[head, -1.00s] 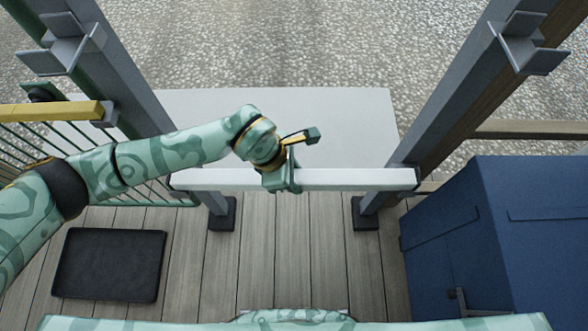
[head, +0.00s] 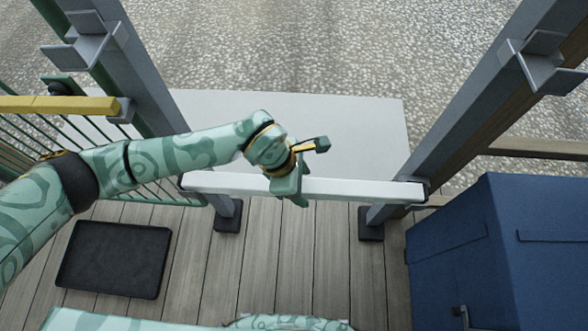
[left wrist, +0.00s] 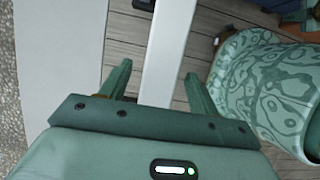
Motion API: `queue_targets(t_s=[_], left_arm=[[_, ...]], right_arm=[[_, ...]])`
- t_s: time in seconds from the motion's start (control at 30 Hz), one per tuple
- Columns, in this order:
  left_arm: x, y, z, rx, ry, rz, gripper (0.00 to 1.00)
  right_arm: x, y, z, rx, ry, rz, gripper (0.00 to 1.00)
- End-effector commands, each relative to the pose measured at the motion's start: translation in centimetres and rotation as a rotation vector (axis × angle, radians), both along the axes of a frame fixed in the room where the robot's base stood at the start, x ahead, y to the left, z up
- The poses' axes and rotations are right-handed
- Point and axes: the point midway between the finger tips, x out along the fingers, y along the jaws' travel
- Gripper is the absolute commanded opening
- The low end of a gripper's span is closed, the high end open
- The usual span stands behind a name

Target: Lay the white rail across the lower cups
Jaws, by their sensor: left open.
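The white rail (head: 360,188) lies level between the two grey posts, with its ends at the lower cups; the right lower cup (head: 427,187) just shows at the rail's right end. The left lower cup is mostly hidden. My left gripper (head: 291,190) is at the rail, left of its middle. In the left wrist view the gripper (left wrist: 158,78) is open, and the rail (left wrist: 169,45) runs between its spread fingers. I cannot tell whether a finger touches it. My right gripper is not in view.
Empty upper cups sit on the left post (head: 88,42) and right post (head: 538,68). A blue box (head: 480,250) stands at the right, a black mat (head: 115,260) lies at the left on the plank floor. A yellow-topped railing (head: 60,105) is at the left. A pale slab (head: 360,130) lies beyond the rail.

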Motion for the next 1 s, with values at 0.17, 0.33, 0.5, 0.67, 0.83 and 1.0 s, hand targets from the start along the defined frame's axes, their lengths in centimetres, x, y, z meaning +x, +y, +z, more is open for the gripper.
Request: queue_targets(t_s=[0.17,0.33,0.5,0.67,0.83,1.0], left_arm=[[0.1,0.8,2.5,0.000,-0.008,0.000,0.62],[0.2,2.4,6.7,0.000,-0.013,0.000,0.62],[0.2,3.7,9.5,-0.001,-0.009,0.000,0.62],[0.1,4.3,10.7,-0.001,-0.005,0.000,0.62],[0.1,4.4,10.7,-0.001,-0.003,-0.001,0.62],[0.1,4.4,10.7,-0.001,-0.001,-0.001,0.62]], right_arm=[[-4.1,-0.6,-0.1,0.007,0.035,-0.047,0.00],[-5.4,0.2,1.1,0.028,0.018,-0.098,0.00],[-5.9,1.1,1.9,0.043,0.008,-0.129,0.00],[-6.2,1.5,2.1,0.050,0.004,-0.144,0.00],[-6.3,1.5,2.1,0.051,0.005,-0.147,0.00],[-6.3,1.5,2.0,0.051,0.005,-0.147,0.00]])
